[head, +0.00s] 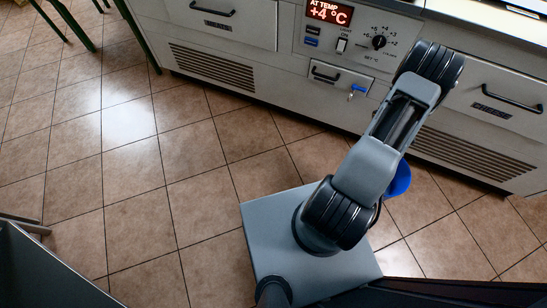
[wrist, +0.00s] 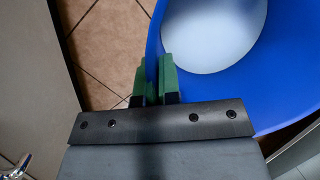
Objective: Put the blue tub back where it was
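The blue tub (wrist: 288,70) fills the right of the wrist view, with a smooth pale surface inside it; I cannot tell whether that is contents or its bottom. My gripper (wrist: 154,80) has green fingers, one on each side of the tub's wall, shut on it near the rim. In the head view only a piece of the tub (head: 400,180) shows, beside my forearm and above the floor. My gripper is hidden behind my arm there. The place where the tub stood before cannot be told from these frames.
A long white refrigerated counter (head: 240,68) runs along the back, with drawer handles, vents, a red +4 °C display (head: 329,12) and a blue-tagged key (head: 358,90). Green legs (head: 138,35) stand at upper left. The tiled floor (head: 110,180) at left is clear.

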